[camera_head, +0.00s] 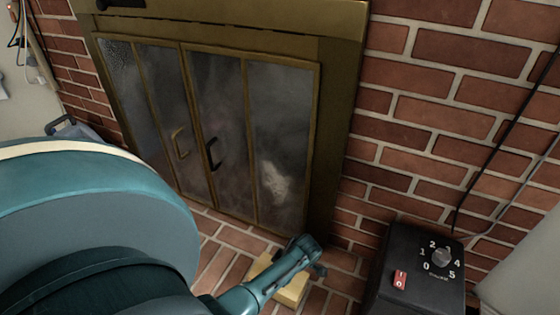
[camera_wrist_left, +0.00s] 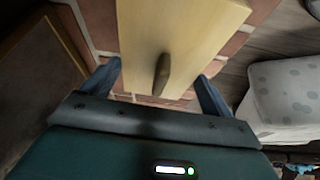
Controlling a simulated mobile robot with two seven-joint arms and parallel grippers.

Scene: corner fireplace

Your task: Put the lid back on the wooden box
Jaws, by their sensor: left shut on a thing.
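A pale wooden board with a dark knob, which looks like the lid (camera_wrist_left: 140,30), fills the upper middle of the left wrist view. My left gripper (camera_wrist_left: 159,71) has one finger on each side of it, spread about its width and closed against its edges. In the head view my left gripper (camera_head: 312,258) is low over the brick hearth, with a pale wooden piece (camera_head: 292,292) under and beside it. I cannot tell whether that piece is the lid or the box, as the arm covers part of it. My right gripper is not in view.
A fireplace with glass doors (camera_head: 215,120) in a brass-coloured frame stands just behind the gripper. A black box heater (camera_head: 412,275) with a dial stands close on the right, by the brick wall (camera_head: 445,90). A white dotted cushion-like object (camera_wrist_left: 290,95) lies right in the wrist view.

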